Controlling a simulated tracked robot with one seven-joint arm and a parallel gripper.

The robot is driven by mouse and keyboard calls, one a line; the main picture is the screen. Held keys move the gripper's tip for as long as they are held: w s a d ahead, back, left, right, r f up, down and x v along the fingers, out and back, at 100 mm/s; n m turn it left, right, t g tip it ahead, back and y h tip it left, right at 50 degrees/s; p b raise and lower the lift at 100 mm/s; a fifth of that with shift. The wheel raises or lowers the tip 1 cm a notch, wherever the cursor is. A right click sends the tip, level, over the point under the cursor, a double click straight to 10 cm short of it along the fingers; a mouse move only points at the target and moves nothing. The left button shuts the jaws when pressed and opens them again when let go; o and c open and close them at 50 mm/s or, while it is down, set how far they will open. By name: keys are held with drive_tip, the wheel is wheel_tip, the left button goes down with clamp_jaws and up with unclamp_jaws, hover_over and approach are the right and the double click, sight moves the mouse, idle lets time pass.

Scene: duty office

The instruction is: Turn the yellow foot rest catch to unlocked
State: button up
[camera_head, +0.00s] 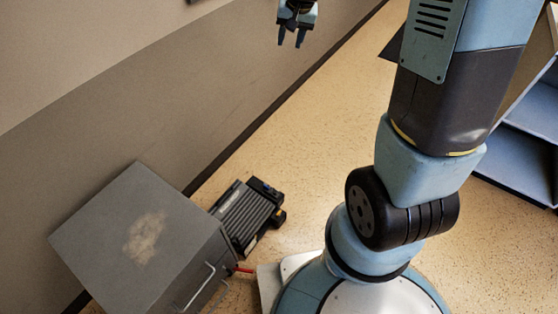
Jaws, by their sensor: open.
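The foot rest (242,217) is a dark ribbed slab on the floor, left of my base and close beside the grey cabinet. A small yellow part, which looks like the catch (280,215), shows at its right side; it is too small to tell how it is turned. My gripper (291,42) is at the top of the picture, near the wall, fingers pointing down. It is open with nothing between its fingers, and well apart from the foot rest.
A grey metal cabinet (135,245) with a worn top and a handle stands at lower left, against the wall (200,100). Blue-grey shelving (520,150) stands at right behind my arm. The speckled floor (310,120) between wall and arm is clear.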

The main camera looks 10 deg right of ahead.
drive_tip(key=w+a+f+m, duration=0.1)
drive_tip(key=w+f, duration=0.2)
drive_tip(key=f, duration=0.3)
drive_tip(key=w+a+f+g, duration=0.1)
drive_tip(key=w+f, duration=0.1)
drive_tip(key=f, duration=0.4)
drive_tip(key=w+a+f+m, duration=0.1)
drive_tip(key=w+f, duration=0.2)
drive_tip(key=f, duration=0.3)
drive_tip(key=m+g+h, duration=0.1)
drive_tip(key=m+g, duration=0.2)
drive_tip(key=m, duration=0.1)
hover_over(279, 212)
wheel_tip(279, 212, down, 57)
wheel_tip(279, 212, down, 13)
drive_tip(key=shift+a+r, duration=0.1)
clamp_jaws()
